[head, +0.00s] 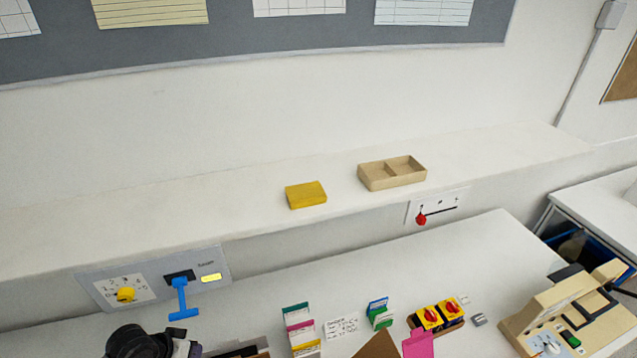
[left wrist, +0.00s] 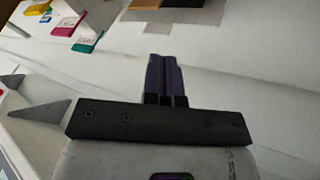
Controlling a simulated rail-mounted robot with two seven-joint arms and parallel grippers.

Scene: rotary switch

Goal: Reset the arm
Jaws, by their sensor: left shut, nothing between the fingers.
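My left gripper (left wrist: 165,75) shows in the left wrist view with its two dark fingers together and nothing between them. In the head view my left arm's dark end shows at the bottom left, below the switch panel, apart from it. The grey panel (head: 213,256) on the wall carries a yellow rotary knob (head: 125,295) on a numbered dial, a blue lever handle (head: 181,300) hanging down, and a lit yellow label window. My right gripper is not in view.
A shelf holds a yellow block (head: 306,195) and a two-compartment tray (head: 391,174). Below is a slider panel with a red knob (head: 421,219). The desk holds colored cards (head: 299,326), a yellow box with red knobs (head: 439,317) and a beige machine (head: 565,318). The desk's middle back is clear.

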